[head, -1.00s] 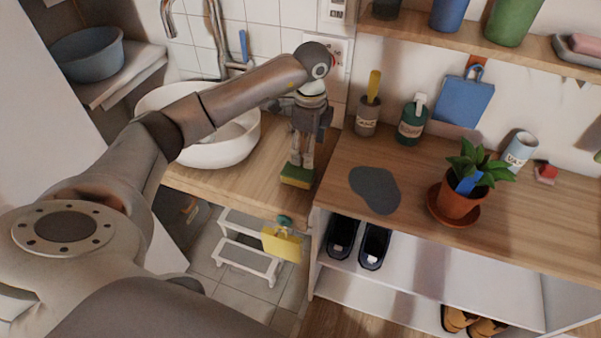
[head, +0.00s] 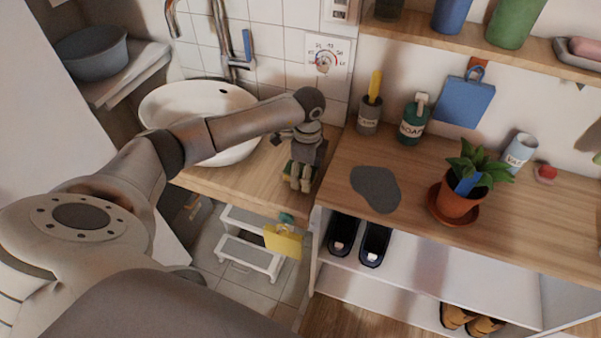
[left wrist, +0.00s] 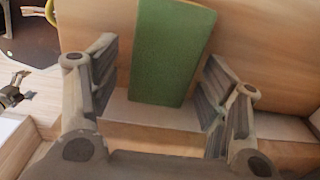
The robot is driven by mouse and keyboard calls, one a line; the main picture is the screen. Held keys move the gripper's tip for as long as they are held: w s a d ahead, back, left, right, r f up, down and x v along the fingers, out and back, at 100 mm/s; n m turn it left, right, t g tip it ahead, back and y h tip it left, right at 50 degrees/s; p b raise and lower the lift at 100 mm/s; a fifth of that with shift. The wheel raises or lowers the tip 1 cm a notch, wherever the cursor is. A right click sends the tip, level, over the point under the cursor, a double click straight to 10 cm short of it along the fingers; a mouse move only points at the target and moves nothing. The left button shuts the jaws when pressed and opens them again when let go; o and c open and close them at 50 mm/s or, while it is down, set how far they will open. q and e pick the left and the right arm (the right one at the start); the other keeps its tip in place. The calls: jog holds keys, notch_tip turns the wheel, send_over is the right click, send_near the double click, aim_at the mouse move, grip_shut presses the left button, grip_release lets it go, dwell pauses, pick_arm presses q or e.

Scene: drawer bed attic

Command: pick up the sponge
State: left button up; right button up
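The sponge (left wrist: 172,50) shows as a green block in the left wrist view, lying on the wooden counter. In the head view only a green bit of it (head: 288,171) shows behind my left gripper (head: 300,184), which hides the rest. My left gripper points down over the counter beside the sink. In the left wrist view its two fingers (left wrist: 158,85) stand apart, one on each side of the sponge's near end, with gaps between them and the sponge. My right gripper is in neither view.
A white sink basin (head: 190,105) is left of the gripper. To the right are a brush holder (head: 369,115), a soap bottle (head: 412,125), a dark puddle-shaped mat (head: 376,188) and a potted plant (head: 459,195). A white step stool (head: 247,256) stands below.

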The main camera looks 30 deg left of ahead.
pick_arm(q)
jog(key=c, duration=0.9)
jog(key=shift+r, duration=0.1)
jog(key=shift+r, duration=0.3)
notch_tip(320, 180, up, 2)
jog(key=s+d+r, duration=0.1)
jog(key=s+r, duration=0.2)
jog(key=s, duration=0.1)
jog(key=s+d+r+b, duration=0.1)
jog(key=s+r, duration=0.2)
jog(key=s, duration=0.2)
jog(key=s+r+b, duration=0.1)
jog(key=s+r, duration=0.3)
jog(key=shift+s+d+r, duration=0.1)
jog(key=shift+s+d, duration=0.3)
